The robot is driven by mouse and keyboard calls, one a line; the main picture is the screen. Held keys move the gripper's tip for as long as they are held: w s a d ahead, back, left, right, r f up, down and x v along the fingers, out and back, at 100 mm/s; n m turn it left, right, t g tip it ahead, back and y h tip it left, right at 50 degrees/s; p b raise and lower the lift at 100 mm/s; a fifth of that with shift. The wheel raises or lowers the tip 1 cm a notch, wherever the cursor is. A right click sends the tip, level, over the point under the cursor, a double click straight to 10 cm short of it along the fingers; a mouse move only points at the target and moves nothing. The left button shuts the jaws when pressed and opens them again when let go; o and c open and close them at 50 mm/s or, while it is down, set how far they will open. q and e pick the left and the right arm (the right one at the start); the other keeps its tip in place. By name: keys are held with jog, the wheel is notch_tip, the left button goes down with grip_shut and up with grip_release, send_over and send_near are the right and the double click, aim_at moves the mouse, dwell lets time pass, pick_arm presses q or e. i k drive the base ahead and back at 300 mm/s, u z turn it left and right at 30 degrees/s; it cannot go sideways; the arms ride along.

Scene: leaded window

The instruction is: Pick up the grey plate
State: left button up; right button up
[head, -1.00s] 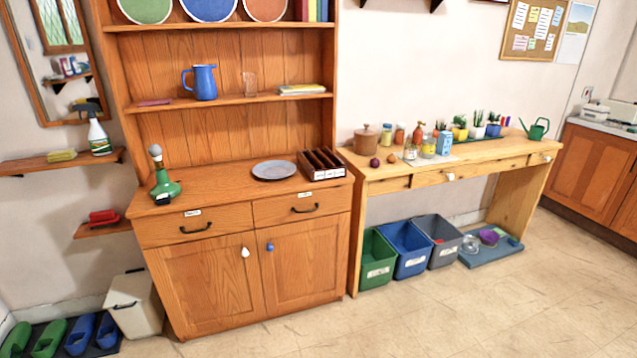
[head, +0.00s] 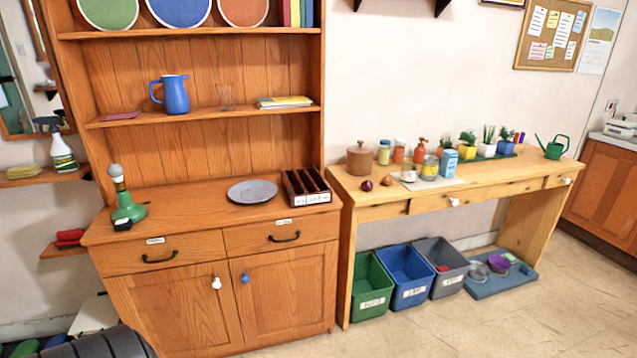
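The grey plate (head: 252,191) lies flat on the top of the wooden dresser (head: 180,222), near the middle right. It is empty, and nothing covers it. A dark organiser with slots (head: 306,187) stands just right of it, and a green lamp base (head: 127,210) stands farther left. Neither of my grippers shows in the head view. A dark ribbed part at the bottom left edge looks like a piece of my own arm.
The dresser top is clear between lamp and plate. A shelf above it holds a blue jug (head: 171,94), a glass (head: 225,97) and books (head: 285,102). A wooden table (head: 400,199) stands right, with bins (head: 373,284) beneath. Floor in front is open.

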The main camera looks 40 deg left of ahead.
aim_at(252, 191)
jog(key=z, duration=0.2)
jog(key=i, duration=1.75)
jog(key=u, duration=0.45)
jog(key=i, duration=0.85)
jog(key=u, duration=1.55)
jog(key=i, duration=0.8)
jog(key=u, duration=0.7)
